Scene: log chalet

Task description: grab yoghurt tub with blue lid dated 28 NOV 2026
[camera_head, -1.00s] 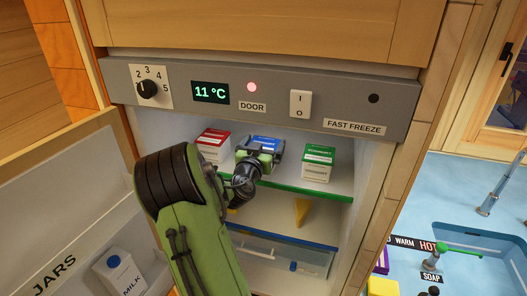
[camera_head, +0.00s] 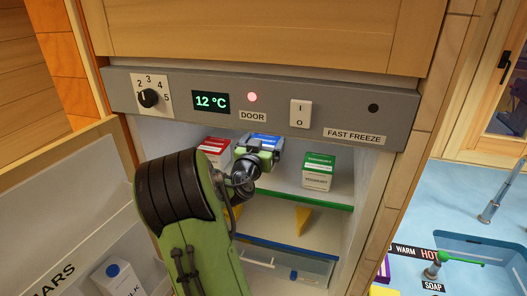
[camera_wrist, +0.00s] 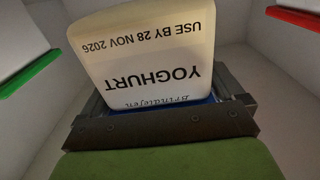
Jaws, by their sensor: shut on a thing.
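The blue-lidded yoghurt tub (camera_head: 265,141) is between the jaws of my gripper (camera_head: 259,153) inside the open fridge, at the upper shelf. In the wrist view the tub (camera_wrist: 145,45) appears upside down, and its label reads YOGHURT, USE BY 28 NOV 2026. My gripper (camera_wrist: 160,105) is shut on it in that view. A red-lidded tub (camera_head: 214,149) stands to the left, partly hidden by my arm. A green-lidded yoghurt tub (camera_head: 318,171) stands to the right, apart from my gripper.
The shelf (camera_head: 310,199) has a green front edge, with yellow wedge (camera_head: 303,219) below it. The fridge door (camera_head: 50,215) is open at left, with a milk carton (camera_head: 118,279) in it. The control panel (camera_head: 232,101) overhangs the opening and reads 12 °C.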

